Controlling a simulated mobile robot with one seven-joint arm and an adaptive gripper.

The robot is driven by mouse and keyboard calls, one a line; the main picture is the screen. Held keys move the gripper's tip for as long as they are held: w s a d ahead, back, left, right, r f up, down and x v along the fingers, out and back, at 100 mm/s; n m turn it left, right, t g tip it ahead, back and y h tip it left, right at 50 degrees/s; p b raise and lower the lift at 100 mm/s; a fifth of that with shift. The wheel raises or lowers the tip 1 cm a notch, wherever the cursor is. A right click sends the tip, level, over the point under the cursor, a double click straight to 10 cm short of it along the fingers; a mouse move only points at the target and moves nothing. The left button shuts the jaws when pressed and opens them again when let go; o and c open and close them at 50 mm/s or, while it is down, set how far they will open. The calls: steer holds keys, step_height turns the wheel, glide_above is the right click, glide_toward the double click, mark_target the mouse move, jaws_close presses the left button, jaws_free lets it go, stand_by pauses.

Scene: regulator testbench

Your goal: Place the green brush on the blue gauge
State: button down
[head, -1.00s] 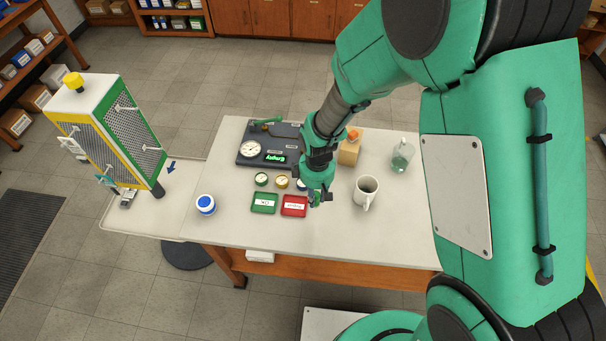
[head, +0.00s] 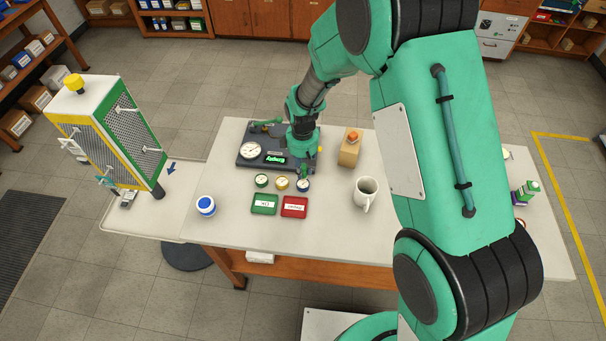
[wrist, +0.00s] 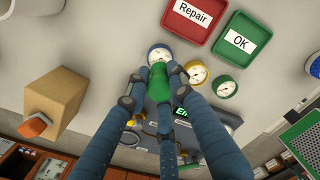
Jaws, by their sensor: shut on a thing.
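The blue gauge (head: 303,185) stands on the table at the right end of a row of gauges, and it also shows in the wrist view (wrist: 157,53). My gripper (head: 304,169) is just behind it in the head view. In the wrist view my gripper's fingers (wrist: 156,77) are shut on the green brush (wrist: 158,98). The brush's end overlaps the lower part of the blue gauge there. I cannot tell whether they touch. The fingers hide parts of the brush.
Left of the blue gauge are a yellow-rimmed gauge (head: 282,183) and a green gauge (head: 261,180). The green OK tray (head: 265,212) and red Repair tray (head: 294,214) lie in front. The testbench (head: 248,162) stands behind.

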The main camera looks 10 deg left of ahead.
mark_target(303, 174)
steer(key=shift+f, duration=1.75)
steer(key=shift+f, duration=0.15)
steer(key=c, duration=1.5)
jaws_free()
step_height(303, 174, up, 12)
steer(key=shift+r, duration=0.2)
